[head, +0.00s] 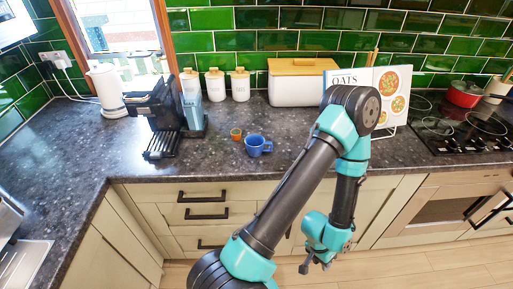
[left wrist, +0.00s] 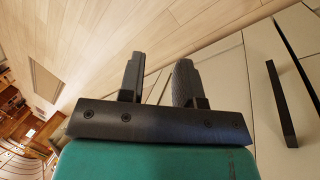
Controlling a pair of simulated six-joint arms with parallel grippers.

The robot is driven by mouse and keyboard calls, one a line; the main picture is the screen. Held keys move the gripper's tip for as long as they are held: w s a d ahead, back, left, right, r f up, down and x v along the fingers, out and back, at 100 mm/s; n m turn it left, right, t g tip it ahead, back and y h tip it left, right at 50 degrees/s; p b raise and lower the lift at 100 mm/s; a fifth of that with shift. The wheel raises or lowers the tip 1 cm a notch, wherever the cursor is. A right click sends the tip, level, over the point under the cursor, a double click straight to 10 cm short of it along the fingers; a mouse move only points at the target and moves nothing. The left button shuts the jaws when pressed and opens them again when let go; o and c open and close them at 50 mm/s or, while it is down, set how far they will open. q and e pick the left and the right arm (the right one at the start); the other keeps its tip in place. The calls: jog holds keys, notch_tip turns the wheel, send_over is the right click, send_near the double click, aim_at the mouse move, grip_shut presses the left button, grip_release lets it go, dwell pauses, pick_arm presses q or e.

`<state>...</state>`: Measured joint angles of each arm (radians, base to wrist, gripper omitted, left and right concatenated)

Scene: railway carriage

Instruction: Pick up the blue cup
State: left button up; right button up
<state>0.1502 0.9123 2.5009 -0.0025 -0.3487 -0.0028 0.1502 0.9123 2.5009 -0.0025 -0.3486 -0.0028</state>
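The blue cup (head: 257,146) stands upright on the dark speckled worktop (head: 225,165), near its front edge, with its handle to the right. My left gripper (head: 315,267) hangs low in front of the drawers, below the worktop and down to the right of the cup. In the left wrist view the two fingers of the gripper (left wrist: 160,65) are apart with nothing between them. The cup does not show in that view. My right gripper is not in view.
A small orange-brown cup (head: 236,134) stands just left of the blue cup. A black coffee machine (head: 163,110) is further left. A bread bin (head: 296,84), canisters (head: 240,85) and a cookbook (head: 388,92) stand behind. The hob (head: 455,125) is at right.

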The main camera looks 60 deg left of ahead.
pick_arm(q)
jog(key=o, duration=1.2)
jog(key=shift+o, duration=0.2)
